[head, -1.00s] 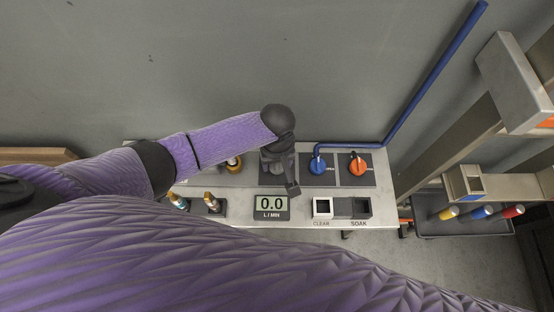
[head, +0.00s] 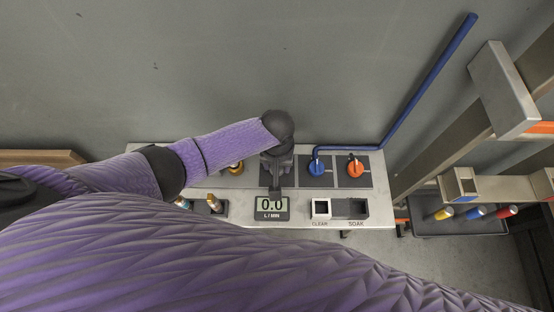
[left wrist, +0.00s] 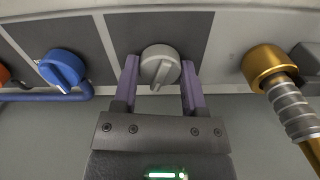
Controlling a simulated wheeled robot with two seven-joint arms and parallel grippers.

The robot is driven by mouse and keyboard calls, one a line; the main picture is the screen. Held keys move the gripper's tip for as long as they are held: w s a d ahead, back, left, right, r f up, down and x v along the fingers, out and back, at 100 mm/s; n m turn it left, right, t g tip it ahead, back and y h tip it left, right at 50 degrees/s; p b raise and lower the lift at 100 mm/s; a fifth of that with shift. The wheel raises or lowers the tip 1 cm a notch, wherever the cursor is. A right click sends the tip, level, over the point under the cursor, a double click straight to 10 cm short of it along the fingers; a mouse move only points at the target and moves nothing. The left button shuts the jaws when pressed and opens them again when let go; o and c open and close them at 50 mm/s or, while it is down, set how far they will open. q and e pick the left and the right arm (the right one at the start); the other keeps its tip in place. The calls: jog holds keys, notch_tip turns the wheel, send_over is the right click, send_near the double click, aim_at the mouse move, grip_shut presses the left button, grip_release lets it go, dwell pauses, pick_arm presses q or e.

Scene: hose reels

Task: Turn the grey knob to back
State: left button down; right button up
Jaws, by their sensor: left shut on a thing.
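The grey knob (left wrist: 160,67) sits on a dark square plate on the panel in the left wrist view. Its raised ridge runs nearly straight up and down in that picture, tilted slightly. My left gripper (left wrist: 160,82) has one finger on each side of the knob and is shut on it. In the head view, my left gripper (head: 277,172) is over the panel, left of the blue knob, and hides the grey knob. My right gripper is in neither view.
A blue knob (head: 317,168) with a blue pipe (head: 430,80) and an orange knob (head: 355,167) are to the right. A brass fitting (left wrist: 268,64) is close beside the gripper.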

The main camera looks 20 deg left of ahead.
pick_arm(q)
jog(key=m+p, duration=0.1)
jog(key=m, duration=0.2)
jog(key=shift+m, duration=0.3)
jog(key=shift+m+p, duration=0.45)
jog(key=shift+m, duration=1.85)
jog(key=shift+c, duration=0.7)
grip_release()
notch_tip(320, 180, up, 10)
jog(key=p, duration=0.4)
